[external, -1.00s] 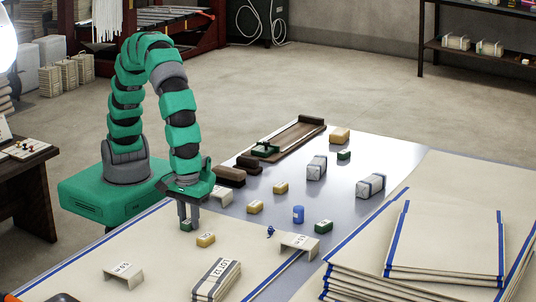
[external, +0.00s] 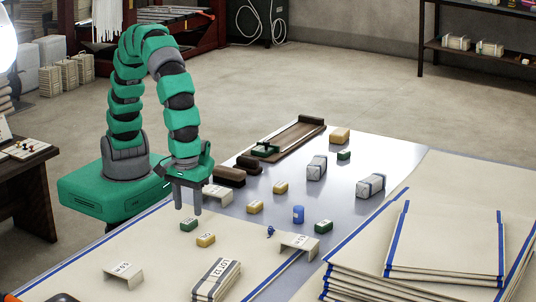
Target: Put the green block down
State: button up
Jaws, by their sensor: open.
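The green block (external: 188,225) lies on the cream cloth at the left part of the table, beside a yellow block (external: 206,240). My gripper (external: 187,209) is above the green block, with its two fingers pointing down and apart. Nothing shows between the fingers. The block looks clear of the fingertips. Two other green blocks are on the grey table surface, one near the middle (external: 323,227) and one farther back (external: 344,155).
Yellow blocks (external: 255,207), a blue cylinder (external: 298,214) and grey wrapped bundles (external: 371,186) stand on the table. White label stands (external: 123,272) and a tied cloth bundle (external: 217,280) are near the front. Stacked cloths (external: 445,245) fill the right side.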

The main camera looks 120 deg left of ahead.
notch_tip(320, 180, up, 8)
jog(key=p, duration=0.2)
notch_tip(320, 180, up, 10)
jog(key=r+m+t+h, duration=0.1)
jog(key=m+t, duration=0.3)
send_over(189, 220)
jog(key=w+a, duration=0.5)
jog(key=w+a+r+m+t, duration=0.2)
jog(key=a+r+m+t, duration=0.4)
jog(key=r, duration=0.7)
jog(key=s+a+r+m+t, duration=0.1)
jog(key=s+a+r+m, duration=0.1)
jog(key=a+r, duration=0.2)
jog(key=s+a+r+m+t, duration=0.2)
jog(key=a+r, duration=0.3)
jog(key=r, duration=0.6)
jog(key=s+a+r+m+t+y, duration=0.1)
jog(key=s+a+r+m+t, duration=0.1)
jog(key=r, duration=0.6)
jog(key=shift+s+a+m, duration=0.55)
jog(key=shift+a+m, duration=0.45)
jog(key=shift+a, duration=0.15)
